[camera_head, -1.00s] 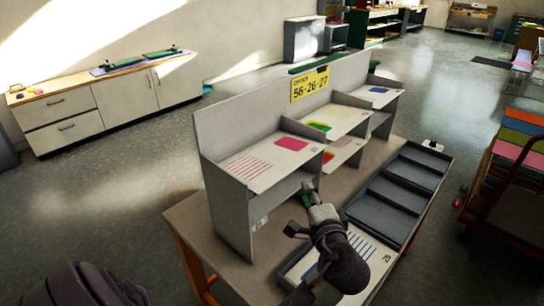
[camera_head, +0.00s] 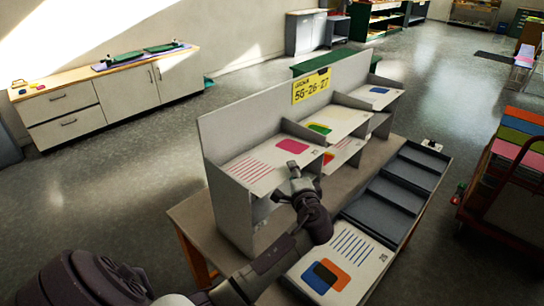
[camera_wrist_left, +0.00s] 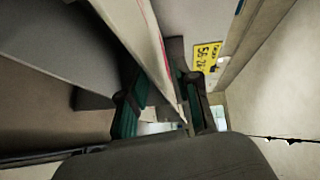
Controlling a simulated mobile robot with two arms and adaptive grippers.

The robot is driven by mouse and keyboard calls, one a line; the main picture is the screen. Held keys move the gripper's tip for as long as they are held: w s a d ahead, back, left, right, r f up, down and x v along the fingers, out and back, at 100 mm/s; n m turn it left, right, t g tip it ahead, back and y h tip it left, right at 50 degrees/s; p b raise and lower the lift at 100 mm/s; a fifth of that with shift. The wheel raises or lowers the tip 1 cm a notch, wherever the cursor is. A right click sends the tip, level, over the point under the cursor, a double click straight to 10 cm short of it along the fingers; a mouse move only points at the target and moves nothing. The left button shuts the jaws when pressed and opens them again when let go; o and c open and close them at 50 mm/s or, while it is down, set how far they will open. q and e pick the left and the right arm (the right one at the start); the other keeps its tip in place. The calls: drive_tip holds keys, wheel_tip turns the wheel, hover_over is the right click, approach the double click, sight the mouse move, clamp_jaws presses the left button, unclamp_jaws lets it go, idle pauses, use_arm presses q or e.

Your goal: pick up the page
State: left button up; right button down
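A white page with red stripes and a pink square (camera_head: 262,165) lies on the near upper shelf of the grey rack (camera_head: 232,212). My left gripper (camera_head: 296,170) is at the front right edge of that shelf, by the page's corner. In the left wrist view, the green-padded fingers of my left gripper (camera_wrist_left: 168,105) stand apart, with a pale edge (camera_wrist_left: 150,45) bearing a red line running between them. I cannot tell whether either finger touches it. My right gripper is not in view.
Other pages lie on the rack: one with green and yellow (camera_head: 330,122), one with blue (camera_head: 377,93). A page with blue stripes and overlapping squares (camera_head: 350,258) lies in the tray's near compartment. The tray's (camera_head: 395,205) other compartments look empty. A cart (camera_head: 510,190) stands at right.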

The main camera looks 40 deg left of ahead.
use_arm(q)
drive_tip(key=shift+w+a, duration=0.1)
drive_tip(key=shift+w, duration=0.05)
clamp_jaws()
drive_tip(key=shift+r, duration=0.1)
